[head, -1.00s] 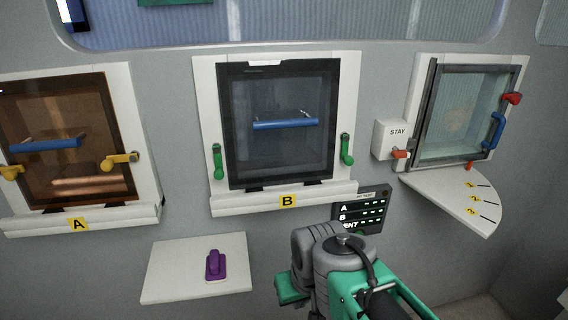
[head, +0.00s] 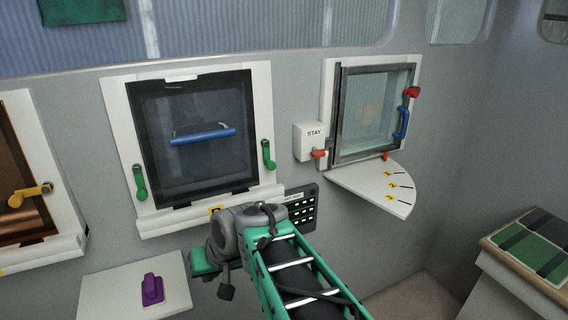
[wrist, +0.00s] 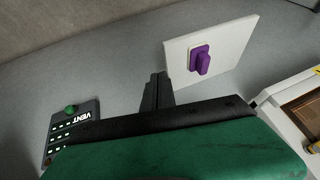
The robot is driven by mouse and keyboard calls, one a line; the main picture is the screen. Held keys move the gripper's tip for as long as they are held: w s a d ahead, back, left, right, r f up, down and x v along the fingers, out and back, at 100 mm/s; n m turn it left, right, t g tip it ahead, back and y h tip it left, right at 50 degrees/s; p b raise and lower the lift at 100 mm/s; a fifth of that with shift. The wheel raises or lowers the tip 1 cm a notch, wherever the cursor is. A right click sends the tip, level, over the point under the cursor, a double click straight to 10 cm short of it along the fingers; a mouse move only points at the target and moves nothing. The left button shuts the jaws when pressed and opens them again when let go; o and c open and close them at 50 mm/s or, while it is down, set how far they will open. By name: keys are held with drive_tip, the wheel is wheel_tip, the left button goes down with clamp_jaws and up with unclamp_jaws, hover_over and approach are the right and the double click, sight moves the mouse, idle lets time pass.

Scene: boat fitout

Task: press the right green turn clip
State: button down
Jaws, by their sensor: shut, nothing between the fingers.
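The right green turn clip (head: 268,155) is on the white frame to the right of the dark window B (head: 195,137), its handle hanging nearly straight down. A matching left green clip (head: 139,183) is on the window's other side. Neither clip shows in the wrist view. My gripper is low, in front of the wall below the window, apart from the right clip. In the wrist view its dark fingers (wrist: 157,92) are together and empty. My arm hides part of the sill and its B label in the head view.
A white shelf (head: 100,290) with a purple handle (head: 152,290) is at lower left. A display panel (head: 303,207) is behind my arm. At right are a STAY box (head: 313,141), a framed window (head: 372,112) and a numbered quarter-round shelf (head: 375,190). A counter (head: 500,270) stands at far right.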

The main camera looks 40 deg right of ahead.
drive_tip(key=w+d+r+m+t, duration=0.2)
drive_tip(key=w+d+r, duration=0.1)
drive_tip(key=d, duration=0.3)
drive_tip(key=w+d+r+m+t, duration=0.2)
drive_tip(key=d+m, duration=0.1)
drive_tip(key=d, duration=0.3)
drive_tip(key=s+d+r+m+t+h, duration=0.1)
drive_tip(key=s+d+r+m+t, duration=0.2)
drive_tip(key=d+r, duration=0.3)
drive_tip(key=s+d+r+m+t+h, duration=0.2)
drive_tip(key=s+d+r+m+t, duration=0.1)
drive_tip(key=d, duration=1.1)
wheel_tip(320, 180, up, 3)
drive_tip(key=shift+s+r+m+p, duration=0.1)
drive_tip(key=shift+s+m+p, duration=0.35)
drive_tip(key=shift+s, duration=0.75)
